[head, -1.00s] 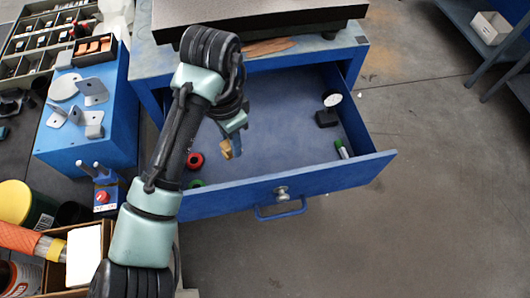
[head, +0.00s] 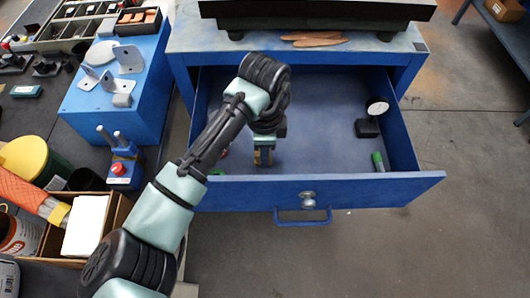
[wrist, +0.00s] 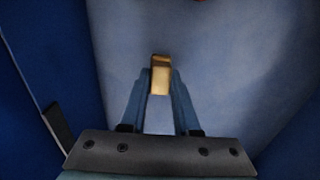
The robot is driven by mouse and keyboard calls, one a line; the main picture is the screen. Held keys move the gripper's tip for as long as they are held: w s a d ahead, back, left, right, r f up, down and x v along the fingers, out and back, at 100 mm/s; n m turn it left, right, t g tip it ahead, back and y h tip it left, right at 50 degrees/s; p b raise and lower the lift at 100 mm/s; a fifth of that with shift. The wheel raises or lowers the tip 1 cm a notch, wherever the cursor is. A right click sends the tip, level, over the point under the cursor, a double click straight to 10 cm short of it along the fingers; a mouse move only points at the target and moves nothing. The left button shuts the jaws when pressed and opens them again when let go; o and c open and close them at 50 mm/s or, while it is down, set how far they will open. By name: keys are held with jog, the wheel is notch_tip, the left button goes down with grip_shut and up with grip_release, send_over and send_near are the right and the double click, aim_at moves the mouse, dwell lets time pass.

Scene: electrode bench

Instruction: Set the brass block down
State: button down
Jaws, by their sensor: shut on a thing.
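The brass block (wrist: 160,76) is a small golden block between the fingertips of my gripper (wrist: 160,92) in the wrist view. My gripper is shut on it. In the head view my gripper (head: 263,158) points down inside the open blue drawer (head: 350,190), near its front wall. The block is small and mostly hidden there. The drawer floor shows behind the block in the wrist view; I cannot tell whether the block touches it.
In the drawer, a dial gauge on a dark base (head: 368,127) and a green-capped tube (head: 378,161) lie at the right. A red ring (head: 224,153) is partly hidden by my arm. The drawer floor between gripper and gauge is clear.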

jog(key=shift+f, duration=0.55)
jog(key=shift+f, duration=0.15)
jog(key=c, duration=0.6)
grip_release()
jog(key=shift+c, duration=0.2)
